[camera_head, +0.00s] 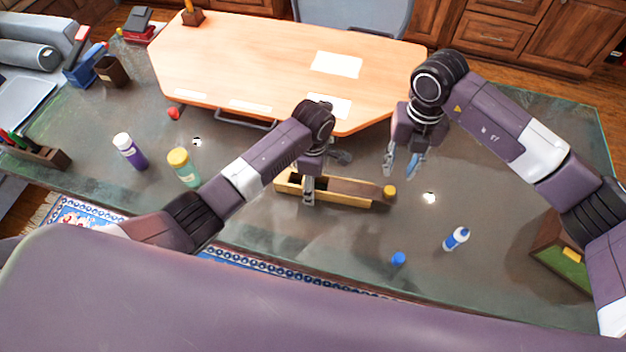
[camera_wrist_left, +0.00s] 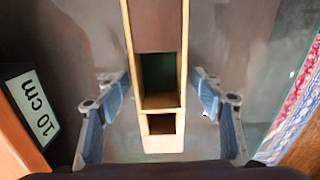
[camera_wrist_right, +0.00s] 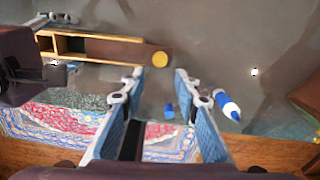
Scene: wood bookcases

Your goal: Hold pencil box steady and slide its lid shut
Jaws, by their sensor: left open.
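The light wood pencil box (camera_head: 335,201) lies on the dark glass desk. Its brown lid (camera_head: 355,188) is partly open and sticks out toward the right, with a round yellow piece (camera_head: 389,191) at its outer end. The box's left part is uncovered; the left wrist view shows an open green-dark compartment (camera_wrist_left: 158,75) and a smaller one beside it. My left gripper (camera_wrist_left: 162,92) is open, with one finger on each side of the box's left end and gaps visible. My right gripper (camera_wrist_right: 160,76) is open and empty above the desk, right of the box.
A blue-and-white bottle (camera_head: 456,238) and a blue cap (camera_head: 398,258) are on the desk in front right. Purple (camera_head: 131,151) and green (camera_head: 184,168) bottles stand left. A raised wooden tabletop (camera_head: 250,60) is behind. A wooden box (camera_head: 563,254) is far right.

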